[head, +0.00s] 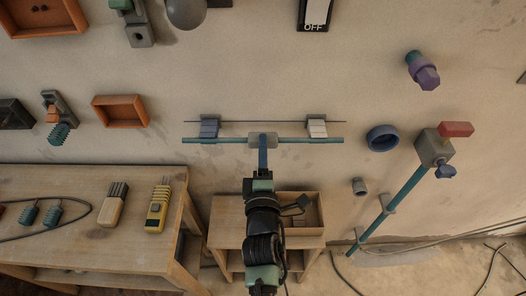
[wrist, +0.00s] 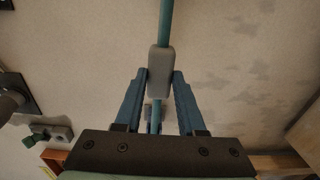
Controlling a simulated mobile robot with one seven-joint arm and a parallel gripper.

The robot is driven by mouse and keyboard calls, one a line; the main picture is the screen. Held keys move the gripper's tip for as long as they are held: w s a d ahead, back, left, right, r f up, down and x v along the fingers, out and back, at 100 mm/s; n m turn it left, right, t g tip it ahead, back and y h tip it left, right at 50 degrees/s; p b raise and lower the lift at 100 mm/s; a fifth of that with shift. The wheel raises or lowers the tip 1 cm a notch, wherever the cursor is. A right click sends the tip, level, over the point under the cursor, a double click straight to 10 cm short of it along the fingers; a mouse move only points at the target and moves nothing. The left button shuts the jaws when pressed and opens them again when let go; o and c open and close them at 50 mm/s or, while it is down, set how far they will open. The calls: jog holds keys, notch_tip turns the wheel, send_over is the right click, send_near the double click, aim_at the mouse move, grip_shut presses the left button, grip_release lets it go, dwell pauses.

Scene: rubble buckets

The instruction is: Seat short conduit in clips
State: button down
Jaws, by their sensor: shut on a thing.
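The short conduit (head: 215,140) is a teal rod with a grey block (head: 257,136) at its middle. It lies level across the head view, in front of or just below two wall clips. The left clip (head: 209,124) is blue-grey and the right clip (head: 316,124) is whitish. I cannot tell whether the rod touches them. My gripper (head: 263,146) is shut on the conduit's grey block. In the wrist view the blue fingers (wrist: 160,82) stand on both sides of the grey block (wrist: 160,62), and the teal rod (wrist: 166,20) runs up from it.
A thin dark line (head: 262,122) runs across the wall at the clips. A blue ring (head: 382,138) and a teal pipe with a valve (head: 434,147) are to the right. A workbench (head: 60,180) stands lower left; a small wooden stand (head: 226,212) is below my arm.

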jog(key=shift+w, duration=0.3)
jog(key=shift+c, duration=2.1)
grip_release()
jog(key=shift+s, duration=0.1)
jog(key=s+b, duration=0.3)
jog(key=s, duration=0.9)
jog(key=shift+s, duration=0.4)
